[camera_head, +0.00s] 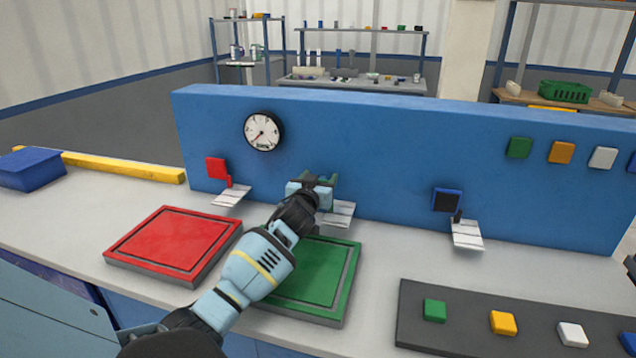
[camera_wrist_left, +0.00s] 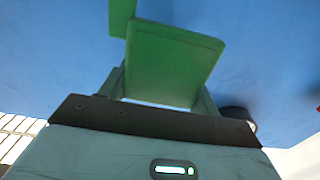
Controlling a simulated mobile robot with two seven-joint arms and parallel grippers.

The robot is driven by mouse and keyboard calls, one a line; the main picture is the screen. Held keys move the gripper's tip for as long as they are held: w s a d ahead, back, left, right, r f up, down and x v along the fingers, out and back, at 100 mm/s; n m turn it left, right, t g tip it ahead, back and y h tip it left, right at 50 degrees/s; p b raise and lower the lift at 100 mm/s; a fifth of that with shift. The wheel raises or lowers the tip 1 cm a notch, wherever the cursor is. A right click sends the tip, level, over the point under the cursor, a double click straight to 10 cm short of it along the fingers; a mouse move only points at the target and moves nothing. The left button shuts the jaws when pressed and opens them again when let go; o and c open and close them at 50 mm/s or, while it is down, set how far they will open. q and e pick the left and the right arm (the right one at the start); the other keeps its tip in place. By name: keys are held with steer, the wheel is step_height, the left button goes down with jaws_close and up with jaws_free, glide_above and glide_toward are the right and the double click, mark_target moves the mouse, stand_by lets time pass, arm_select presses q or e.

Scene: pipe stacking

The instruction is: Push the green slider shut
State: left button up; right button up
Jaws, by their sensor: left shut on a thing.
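The green slider (camera_head: 333,178) is on the front face of the blue panel (camera_head: 370,160), mostly hidden behind my left gripper (camera_head: 318,184) in the head view. In the left wrist view the green slider (camera_wrist_left: 172,62) fills the space in front of the gripper, with another green part against the blue panel at the upper left. My left gripper is shut on the slider, right at the panel. A metal chute (camera_head: 340,212) lies below it, partly covered by my arm. How far the slider sits in its opening is hidden. My right gripper is not in view.
A red slider (camera_head: 216,168) and a dark blue slider (camera_head: 447,200) sit on the panel, with chutes below. A gauge (camera_head: 263,132) is above. A red pad (camera_head: 172,243) and a green pad (camera_head: 315,278) lie on the bench. A dark tray (camera_head: 460,335) holds several coloured blocks.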

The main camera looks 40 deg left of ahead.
arm_select(q)
steer(key=o, duration=1.4)
steer(key=shift+s, duration=0.15)
steer(key=shift+v, duration=3.8)
